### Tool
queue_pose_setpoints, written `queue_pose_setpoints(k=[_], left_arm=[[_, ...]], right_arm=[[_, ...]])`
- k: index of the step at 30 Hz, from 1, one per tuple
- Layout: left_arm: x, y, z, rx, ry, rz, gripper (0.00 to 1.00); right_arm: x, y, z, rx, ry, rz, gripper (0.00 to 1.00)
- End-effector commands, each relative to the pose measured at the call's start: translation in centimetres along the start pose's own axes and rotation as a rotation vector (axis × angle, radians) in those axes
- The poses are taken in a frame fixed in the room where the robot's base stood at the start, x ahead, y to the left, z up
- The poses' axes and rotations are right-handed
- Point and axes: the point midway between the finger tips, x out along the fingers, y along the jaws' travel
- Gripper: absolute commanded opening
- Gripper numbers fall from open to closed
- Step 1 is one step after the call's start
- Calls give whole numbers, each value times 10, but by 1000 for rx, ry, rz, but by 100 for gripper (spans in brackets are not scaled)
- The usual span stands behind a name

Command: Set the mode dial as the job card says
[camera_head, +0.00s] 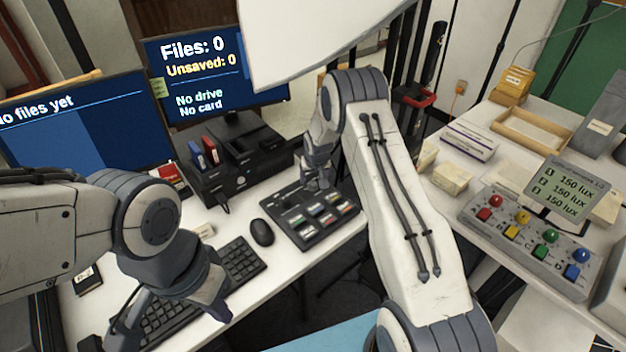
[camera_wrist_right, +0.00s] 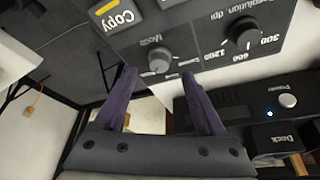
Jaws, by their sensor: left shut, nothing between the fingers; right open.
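In the right wrist view the grey round mode dial (camera_wrist_right: 160,60) sits on a dark panel, its "Mode" label upside down. The dial's setting is too small to read. My right gripper (camera_wrist_right: 159,77) is open, its purple fingertips either side of the dial in the picture; I cannot tell whether they touch it. In the head view my right gripper (camera_head: 318,183) is over the back of the control panel (camera_head: 296,236) and hides the dial. My left gripper (camera_head: 212,306) is shut and empty, above the keyboard's front edge. I see no readable job card.
A black resolution dial (camera_wrist_right: 243,33) and a Copy button (camera_wrist_right: 117,17) are near the mode dial. A dock (camera_head: 235,165) stands behind the panel; a mouse (camera_head: 262,232) and keyboard (camera_head: 235,265) lie left of it. A lamp-button box (camera_head: 525,240) stands on the right table.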

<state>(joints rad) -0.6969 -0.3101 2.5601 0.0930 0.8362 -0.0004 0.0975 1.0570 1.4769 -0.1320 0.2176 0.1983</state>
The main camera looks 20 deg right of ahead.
Motion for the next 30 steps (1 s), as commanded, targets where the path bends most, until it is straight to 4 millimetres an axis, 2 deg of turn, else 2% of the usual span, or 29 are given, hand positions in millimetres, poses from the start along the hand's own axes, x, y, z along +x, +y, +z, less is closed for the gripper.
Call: queue_pose_setpoints(k=[3,7,18,20,21,23,24,30], left_arm=[[-4,0,0,0,0,0,0],[-6,0,0,0,0,0,0],[-6,0,0,0,0,0,0],[-6,0,0,0,0,0,0],[-6,0,0,0,0,0,0],[-6,0,0,0,0,0,0],[-6,0,0,0,0,0,0],[-6,0,0,0,0,0,0]], right_arm=[[18,1,0,1,-1,1,72],[30,2,0,2,-1,1,72],[36,3,0,3,0,1,72],[36,3,0,3,0,1,53],[36,3,0,3,0,1,38],[36,3,0,3,0,1,15],[36,3,0,3,0,1,0],[36,3,0,-2,0,0,0]])
